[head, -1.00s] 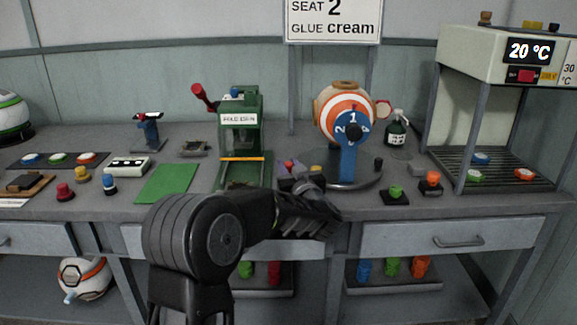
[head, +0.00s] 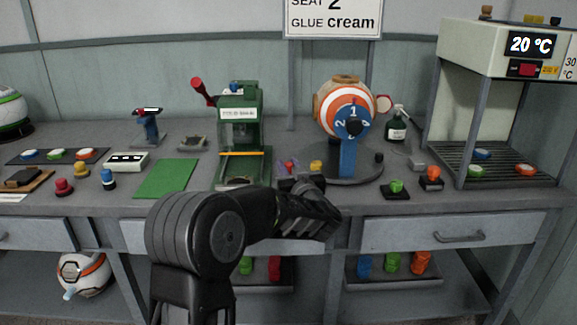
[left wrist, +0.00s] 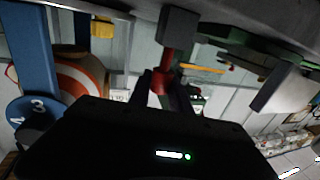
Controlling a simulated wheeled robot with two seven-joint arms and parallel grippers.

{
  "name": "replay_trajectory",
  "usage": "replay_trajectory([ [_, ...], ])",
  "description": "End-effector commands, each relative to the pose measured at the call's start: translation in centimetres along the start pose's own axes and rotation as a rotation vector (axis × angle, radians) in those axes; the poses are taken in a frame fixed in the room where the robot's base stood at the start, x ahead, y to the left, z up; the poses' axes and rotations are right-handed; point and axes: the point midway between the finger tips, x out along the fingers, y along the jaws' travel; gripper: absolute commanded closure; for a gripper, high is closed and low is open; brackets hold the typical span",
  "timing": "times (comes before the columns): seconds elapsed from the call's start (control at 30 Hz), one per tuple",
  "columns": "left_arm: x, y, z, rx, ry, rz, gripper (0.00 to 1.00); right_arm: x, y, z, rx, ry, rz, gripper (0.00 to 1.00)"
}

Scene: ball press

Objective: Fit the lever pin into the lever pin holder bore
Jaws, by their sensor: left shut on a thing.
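My left gripper (left wrist: 164,88) is shut on a red pin-like part (left wrist: 166,62), which I take for the lever pin. In the left wrist view the red part runs from between the fingers to a dark grey block (left wrist: 178,26), probably the holder. The red part meets or overlaps the block there; I cannot tell whether it is inside a bore. In the head view my left gripper (head: 303,190) is at the counter's front edge, below the green press and the wheel stand, and it hides the contact. My right gripper is not in view.
The green press (head: 240,130) with a red lever (head: 203,92) stands behind and left of the gripper. The striped ball (head: 345,100) on its blue stand is behind and right. A small yellow piece (head: 316,165) lies close by. A green mat (head: 167,178) lies left.

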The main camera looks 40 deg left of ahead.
Motion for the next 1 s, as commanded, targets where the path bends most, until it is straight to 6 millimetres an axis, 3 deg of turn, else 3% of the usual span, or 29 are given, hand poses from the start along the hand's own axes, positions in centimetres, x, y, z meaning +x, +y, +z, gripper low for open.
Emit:
replay_trajectory([
  [1.0, 0.0, 0.0, 2.6, 0.0, 0.0, -0.001, 1.0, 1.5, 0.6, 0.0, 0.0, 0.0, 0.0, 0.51],
])
